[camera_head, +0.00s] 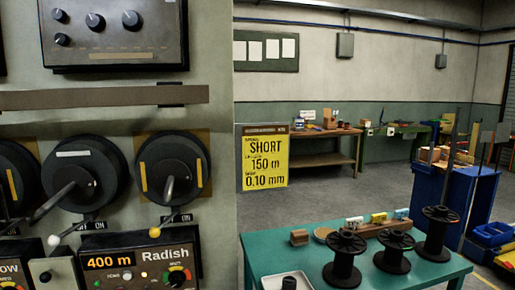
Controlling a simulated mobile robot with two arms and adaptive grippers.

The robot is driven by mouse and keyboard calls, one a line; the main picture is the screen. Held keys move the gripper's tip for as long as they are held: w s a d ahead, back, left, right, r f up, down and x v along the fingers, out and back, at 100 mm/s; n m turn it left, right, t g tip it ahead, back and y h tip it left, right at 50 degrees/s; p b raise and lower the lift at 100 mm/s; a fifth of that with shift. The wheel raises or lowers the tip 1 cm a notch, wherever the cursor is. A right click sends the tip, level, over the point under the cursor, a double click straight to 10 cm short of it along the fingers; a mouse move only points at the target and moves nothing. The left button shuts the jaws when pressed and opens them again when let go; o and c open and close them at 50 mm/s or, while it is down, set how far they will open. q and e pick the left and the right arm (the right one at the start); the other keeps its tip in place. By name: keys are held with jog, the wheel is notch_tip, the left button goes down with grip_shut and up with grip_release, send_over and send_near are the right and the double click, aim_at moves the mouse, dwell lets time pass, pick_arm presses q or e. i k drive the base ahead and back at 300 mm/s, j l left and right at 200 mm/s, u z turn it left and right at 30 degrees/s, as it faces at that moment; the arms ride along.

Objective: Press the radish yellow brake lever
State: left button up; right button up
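Neither of my grippers is in view.
A teal table (262,254) with black spools (344,262) and a white tray (287,281) stands at the lower right. A yellow sign (265,158) reads SHORT, 150 m, 0.10 mm. A blue cabinet (452,200) stands at right. Grey floor is open behind the table.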

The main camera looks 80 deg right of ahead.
aim_at(154, 232)
jog(key=z, duration=2.8)
